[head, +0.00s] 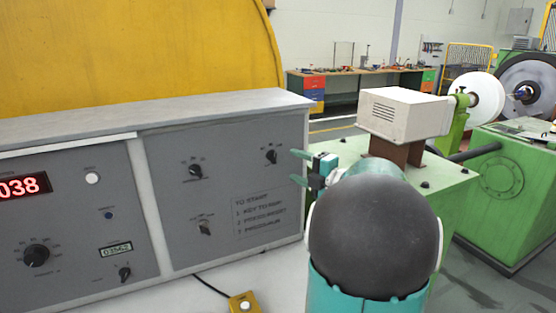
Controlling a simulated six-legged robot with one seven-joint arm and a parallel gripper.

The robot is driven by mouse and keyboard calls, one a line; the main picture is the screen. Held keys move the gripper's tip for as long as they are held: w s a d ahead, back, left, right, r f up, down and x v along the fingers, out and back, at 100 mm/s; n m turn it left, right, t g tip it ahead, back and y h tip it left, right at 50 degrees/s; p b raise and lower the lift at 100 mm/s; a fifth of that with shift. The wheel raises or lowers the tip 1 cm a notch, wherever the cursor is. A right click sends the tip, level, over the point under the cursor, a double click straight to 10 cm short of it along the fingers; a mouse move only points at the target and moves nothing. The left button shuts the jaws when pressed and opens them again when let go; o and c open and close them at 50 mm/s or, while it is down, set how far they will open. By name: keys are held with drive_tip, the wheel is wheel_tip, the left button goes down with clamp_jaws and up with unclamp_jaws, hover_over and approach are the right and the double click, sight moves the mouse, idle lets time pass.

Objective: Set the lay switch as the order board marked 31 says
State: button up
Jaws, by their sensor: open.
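Several dark rotary switches sit on the grey control panel (240,150). On its right section are an upper-left switch (195,172), an upper-right switch (271,157) and a lower switch (205,228). Their labels are too small to read, so I cannot tell which is the lay switch. No order board marked 31 shows in the head view. My gripper (299,167) is open and empty, its teal fingers one above the other, pointing left near the panel's right edge. My dark, rounded arm link hides part of the green machine behind it.
The panel's left section has a red display (22,187), a large knob (36,255) and a small switch (125,273). A printed start notice (262,213) is beside the lower switch. A yellow button box (244,303) is below. A beige box (405,113) stands behind my arm.

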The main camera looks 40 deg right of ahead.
sight(275, 158)
drive_tip(key=w, duration=0.5)
drive_tip(key=w+a, duration=0.1)
drive_tip(key=w, duration=0.1)
drive_tip(key=shift+w, duration=0.15)
drive_tip(key=shift+c, duration=0.2)
drive_tip(key=c, duration=0.9)
